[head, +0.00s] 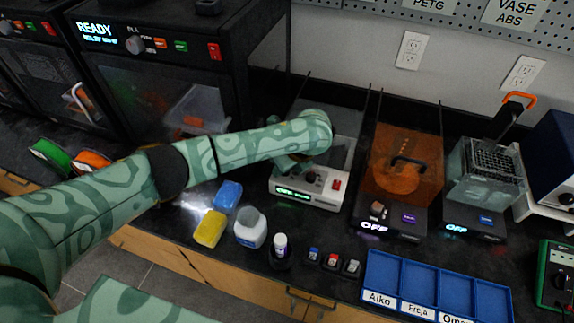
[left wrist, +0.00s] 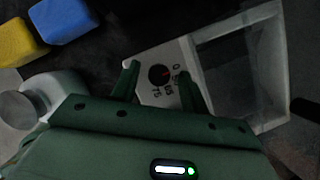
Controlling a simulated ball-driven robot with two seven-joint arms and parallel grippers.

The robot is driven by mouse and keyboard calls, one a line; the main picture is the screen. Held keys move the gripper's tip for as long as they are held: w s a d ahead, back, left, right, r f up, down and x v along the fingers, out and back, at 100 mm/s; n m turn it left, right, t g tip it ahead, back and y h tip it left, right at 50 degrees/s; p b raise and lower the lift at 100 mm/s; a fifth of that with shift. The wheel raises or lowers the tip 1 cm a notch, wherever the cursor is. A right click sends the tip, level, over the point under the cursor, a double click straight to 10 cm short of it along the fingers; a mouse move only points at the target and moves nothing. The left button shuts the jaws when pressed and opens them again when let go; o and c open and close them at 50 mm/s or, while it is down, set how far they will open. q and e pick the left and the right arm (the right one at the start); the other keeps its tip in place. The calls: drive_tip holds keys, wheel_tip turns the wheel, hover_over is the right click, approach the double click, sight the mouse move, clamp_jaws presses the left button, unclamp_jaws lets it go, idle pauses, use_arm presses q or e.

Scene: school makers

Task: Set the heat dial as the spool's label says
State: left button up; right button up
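A white-fronted box (head: 283,186) with a clear-walled chamber stands at the middle of the bench. Its front has a dark dial, a red switch (head: 336,184) and a green-lit display. In the left wrist view the round black dial (left wrist: 159,75) shows a small red mark and figures around it, only partly legible. My left gripper (head: 300,163) is over the panel. In the left wrist view its two fingers (left wrist: 158,72) are apart, one on each side of the dial, with gaps visible. A green spool (head: 50,157) and an orange spool (head: 93,160) lie at far left; I cannot read any label on them. My right gripper is out of view.
A blue block (head: 229,195), a yellow block (head: 210,229), a white jar (head: 250,228) and a small bottle (head: 280,244) stand in front of the box. An orange-lidded unit (head: 402,170) is close on its right. A blue sectioned tray (head: 420,277) lies front right.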

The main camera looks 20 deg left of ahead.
use_arm(q)
drive_tip(key=c, duration=0.8)
